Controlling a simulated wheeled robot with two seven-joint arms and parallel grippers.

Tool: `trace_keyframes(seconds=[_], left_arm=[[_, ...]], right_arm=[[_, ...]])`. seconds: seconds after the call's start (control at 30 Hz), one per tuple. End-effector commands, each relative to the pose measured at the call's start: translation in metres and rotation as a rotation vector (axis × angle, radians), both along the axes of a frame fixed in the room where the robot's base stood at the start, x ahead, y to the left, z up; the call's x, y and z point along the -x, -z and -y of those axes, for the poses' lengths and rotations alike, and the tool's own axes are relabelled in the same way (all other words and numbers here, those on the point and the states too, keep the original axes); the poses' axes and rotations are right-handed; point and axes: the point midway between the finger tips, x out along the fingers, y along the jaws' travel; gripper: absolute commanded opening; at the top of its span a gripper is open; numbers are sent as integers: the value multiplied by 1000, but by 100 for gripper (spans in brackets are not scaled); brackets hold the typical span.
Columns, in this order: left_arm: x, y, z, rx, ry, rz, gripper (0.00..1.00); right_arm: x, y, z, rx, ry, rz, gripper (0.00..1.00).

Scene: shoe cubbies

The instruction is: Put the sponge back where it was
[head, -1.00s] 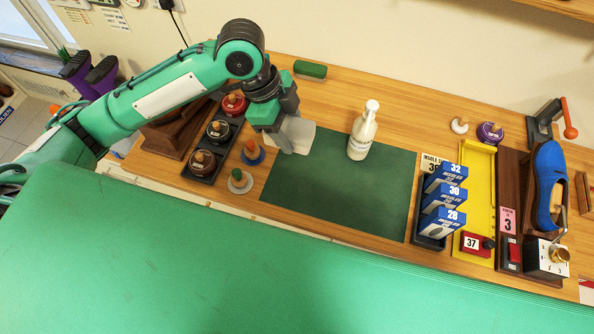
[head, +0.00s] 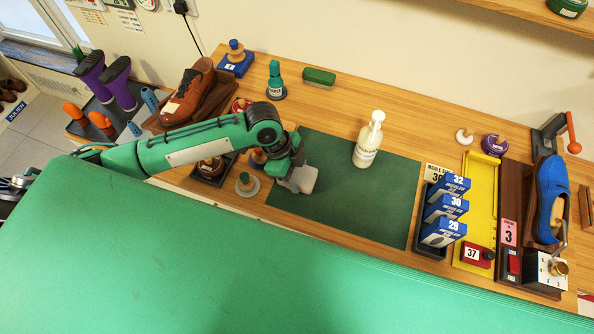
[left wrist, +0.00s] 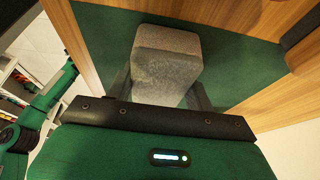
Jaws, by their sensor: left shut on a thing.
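The sponge is a light grey block (head: 303,179) at the left side of the green mat (head: 352,205). My left gripper (head: 292,182) is shut on it. In the left wrist view the sponge (left wrist: 166,65) sits between the two fingers, with the green mat behind it. I cannot tell whether the sponge touches the mat. My right gripper is not in view.
A white pump bottle (head: 367,142) stands on the mat. Just left of the gripper are a knobbed grey disc (head: 247,186) and a dark tray of tins (head: 211,171). Blue-and-white boxes (head: 444,210) stand at the mat's right. The mat's middle is clear.

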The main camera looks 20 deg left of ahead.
Motion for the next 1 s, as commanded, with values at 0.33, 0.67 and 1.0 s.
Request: trace_keyframes(seconds=[0.33,0.67,1.0], left_arm=[[0,3,0,0,1,0,57],[0,2,0,0,1,0,75],[-2,-34,-15,-1,1,6,75]], right_arm=[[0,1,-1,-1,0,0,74],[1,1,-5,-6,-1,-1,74],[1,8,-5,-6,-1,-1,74]])
